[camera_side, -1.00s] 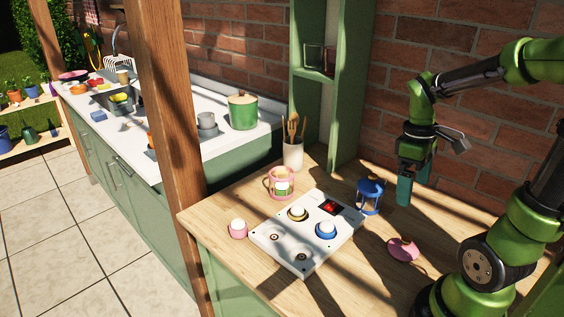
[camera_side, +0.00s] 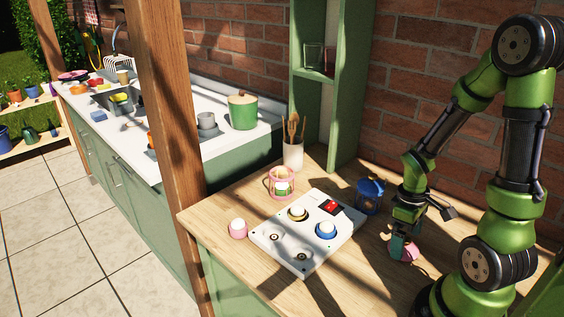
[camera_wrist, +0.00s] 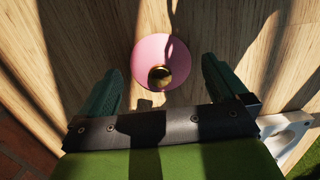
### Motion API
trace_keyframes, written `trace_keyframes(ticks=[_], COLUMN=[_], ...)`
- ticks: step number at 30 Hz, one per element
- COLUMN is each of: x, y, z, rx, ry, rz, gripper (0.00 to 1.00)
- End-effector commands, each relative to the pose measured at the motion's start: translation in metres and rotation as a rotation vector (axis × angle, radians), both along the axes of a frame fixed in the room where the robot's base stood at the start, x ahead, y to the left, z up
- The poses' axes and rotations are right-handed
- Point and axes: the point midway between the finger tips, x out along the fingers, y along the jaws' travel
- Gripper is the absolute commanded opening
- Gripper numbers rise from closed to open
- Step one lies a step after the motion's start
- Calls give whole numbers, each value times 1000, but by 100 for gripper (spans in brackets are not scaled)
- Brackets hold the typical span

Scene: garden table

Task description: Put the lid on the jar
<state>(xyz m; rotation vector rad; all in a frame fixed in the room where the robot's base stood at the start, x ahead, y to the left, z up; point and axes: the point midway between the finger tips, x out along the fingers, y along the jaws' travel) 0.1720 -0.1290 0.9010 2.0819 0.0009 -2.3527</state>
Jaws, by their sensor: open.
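The pink lid (camera_side: 409,253) lies on the wooden table at the right. In the wrist view the pink lid (camera_wrist: 164,57) is a round disc with a gold knob, between and slightly beyond my fingertips. My gripper (camera_side: 401,247) is low over it, fingers apart on either side; the wrist view shows my gripper (camera_wrist: 160,72) open and empty. A pink-framed jar (camera_side: 281,183) stands at the back left of the table, with something pale and green inside. A blue-framed jar (camera_side: 369,197) with a blue top stands near my gripper.
A white panel (camera_side: 290,255) with several round fittings lies mid-table. A small pink pot (camera_side: 238,228) with a white top is left of it. A utensil holder (camera_side: 293,155) and a green shelf post (camera_side: 347,120) stand behind.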

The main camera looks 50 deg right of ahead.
Motion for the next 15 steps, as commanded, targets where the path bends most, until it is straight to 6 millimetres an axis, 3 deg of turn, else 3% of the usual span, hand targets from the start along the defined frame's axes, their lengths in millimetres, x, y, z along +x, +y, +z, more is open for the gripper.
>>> trace_keyframes(ticks=[3,11,15], x=[-2,-1,-1], y=[0,0,0], z=[-11,-14,-13], rx=[1,-1,-1], ry=[2,-2,-2], rz=[-1,-1,-1], gripper=[100,100,83])
